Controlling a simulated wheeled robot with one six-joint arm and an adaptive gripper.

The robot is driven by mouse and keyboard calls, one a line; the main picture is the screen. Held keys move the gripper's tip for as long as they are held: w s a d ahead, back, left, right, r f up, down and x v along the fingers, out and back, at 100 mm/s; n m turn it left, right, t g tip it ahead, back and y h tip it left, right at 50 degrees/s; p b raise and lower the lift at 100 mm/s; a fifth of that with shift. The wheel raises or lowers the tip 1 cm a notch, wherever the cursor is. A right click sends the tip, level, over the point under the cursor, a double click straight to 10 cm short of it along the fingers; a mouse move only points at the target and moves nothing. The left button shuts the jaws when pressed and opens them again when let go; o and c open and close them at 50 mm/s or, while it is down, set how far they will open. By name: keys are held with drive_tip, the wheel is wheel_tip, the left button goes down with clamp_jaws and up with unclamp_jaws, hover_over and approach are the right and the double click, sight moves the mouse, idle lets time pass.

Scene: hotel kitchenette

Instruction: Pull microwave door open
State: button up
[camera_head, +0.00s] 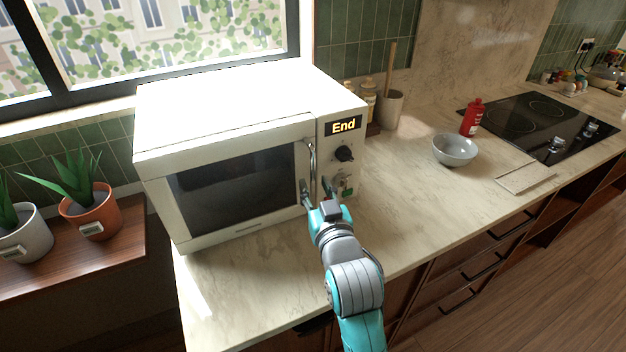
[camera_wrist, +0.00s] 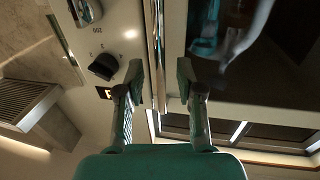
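The white microwave (camera_head: 230,110) stands on the counter, its display reading "End". Its door (camera_head: 235,190), with a dark window, looks shut. The upright metal handle (camera_head: 312,155) is at the door's right edge, and it also shows in the wrist view (camera_wrist: 157,45). My gripper (camera_head: 316,188) is in front of the handle's lower part. In the wrist view, the gripper's two fingers (camera_wrist: 160,85) are apart, one on each side of the handle, with small gaps visible. The handle's lower end is partly hidden by my gripper in the head view.
Two potted plants (camera_head: 92,217) stand on a lower wooden shelf at the left. A grey bowl (camera_head: 454,151), a red bottle (camera_head: 472,117) and a black cooktop (camera_head: 535,122) are on the counter (camera_head: 405,215) to the right. The counter in front of the microwave is clear.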

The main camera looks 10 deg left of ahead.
drive_tip(key=shift+x, duration=1.35)
clamp_jaws()
